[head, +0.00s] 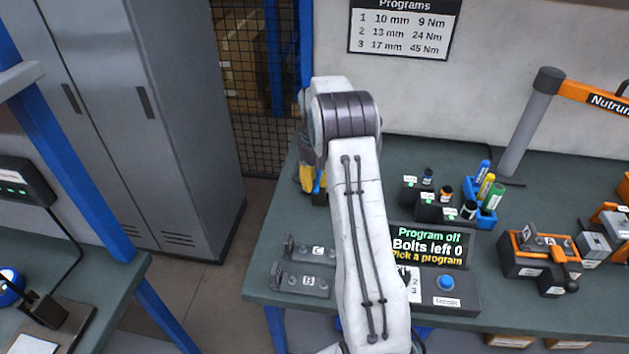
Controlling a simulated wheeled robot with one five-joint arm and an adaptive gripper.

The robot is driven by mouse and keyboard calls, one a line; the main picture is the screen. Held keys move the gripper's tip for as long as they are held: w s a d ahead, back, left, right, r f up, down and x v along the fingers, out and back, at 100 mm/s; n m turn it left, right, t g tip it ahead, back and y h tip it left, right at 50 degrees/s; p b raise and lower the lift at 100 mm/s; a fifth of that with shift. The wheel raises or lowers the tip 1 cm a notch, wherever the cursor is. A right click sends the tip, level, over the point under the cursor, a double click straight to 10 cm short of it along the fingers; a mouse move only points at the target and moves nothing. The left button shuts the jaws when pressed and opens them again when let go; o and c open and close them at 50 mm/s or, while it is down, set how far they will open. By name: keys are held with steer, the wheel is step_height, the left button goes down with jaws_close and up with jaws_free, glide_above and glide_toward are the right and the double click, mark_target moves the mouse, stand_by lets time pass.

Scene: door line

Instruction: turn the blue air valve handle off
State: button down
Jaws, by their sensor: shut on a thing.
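My arm rises through the middle of the head view and bends over at its elbow. My gripper (313,172) is beyond the elbow, at the left back corner of the green bench, and the arm covers most of it. A small blue part, seemingly the air valve handle (319,187), shows at its tip. My gripper is shut on it, though the fingertips are mostly hidden. A yellow part (306,179) shows just left of the blue. The angle of the handle and the rest of the valve cannot be made out.
The green bench (265,255) holds brackets marked C (312,255) and B (305,282), a control box (447,284) reading "Program off", and a blue pen holder (482,215). An orange nutrunner (590,98) is at right. A grey locker (150,110) stands left, with floor between.

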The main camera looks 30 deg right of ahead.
mark_target(315, 182)
steer(key=shift+s+f, duration=0.1)
steer(key=c, duration=0.9)
jaws_free()
steer(key=shift+c, duration=0.2)
steer(key=shift+r, duration=0.2)
step_height(315, 182, up, 12)
steer(key=shift+f, duration=0.15)
